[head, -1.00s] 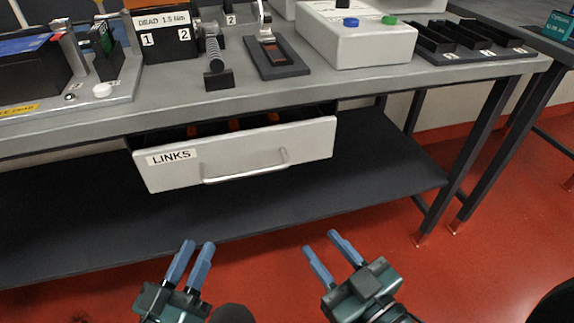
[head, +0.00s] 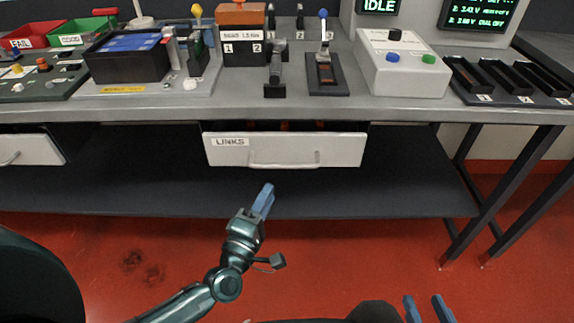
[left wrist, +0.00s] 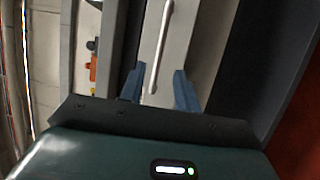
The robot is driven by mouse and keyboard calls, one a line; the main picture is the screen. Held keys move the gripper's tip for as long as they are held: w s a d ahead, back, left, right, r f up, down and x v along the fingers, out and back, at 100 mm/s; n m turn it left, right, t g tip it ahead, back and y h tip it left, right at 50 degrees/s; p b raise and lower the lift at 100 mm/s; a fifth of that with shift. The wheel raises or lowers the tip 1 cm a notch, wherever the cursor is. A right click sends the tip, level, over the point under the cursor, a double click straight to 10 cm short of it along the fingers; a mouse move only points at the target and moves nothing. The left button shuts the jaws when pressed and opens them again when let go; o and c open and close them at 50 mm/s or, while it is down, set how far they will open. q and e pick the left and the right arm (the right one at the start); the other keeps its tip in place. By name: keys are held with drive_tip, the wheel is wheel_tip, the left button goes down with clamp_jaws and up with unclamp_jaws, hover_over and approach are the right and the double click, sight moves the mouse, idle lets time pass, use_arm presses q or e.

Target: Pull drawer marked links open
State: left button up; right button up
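The drawer marked LINKS (head: 340,150) has a white front and a pale bar handle (head: 285,164). It stands partly out, with orange items (head: 284,126) showing through the gap above its front. My left gripper (head: 265,193) is just below and in front of the handle in the head view. In the left wrist view its blue fingers (left wrist: 160,76) are spread, with the handle (left wrist: 163,40) in line between them. Contact cannot be told. My right gripper (head: 428,307) is open and empty at the bottom edge, lower right; only its fingers show.
Another white drawer (head: 30,150) stands out at the left. A dark lower shelf (head: 120,185) runs below the bench (head: 330,108). Bench legs (head: 478,190) stand at the right. A control box (head: 402,70) and tools stand on top. Red floor is open in front.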

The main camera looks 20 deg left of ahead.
sight(283, 165)
use_arm(q)
drive_tip(key=x, duration=0.9)
drive_tip(key=shift+w+r, duration=0.15)
drive_tip(key=shift+w, duration=0.25)
clamp_jaws()
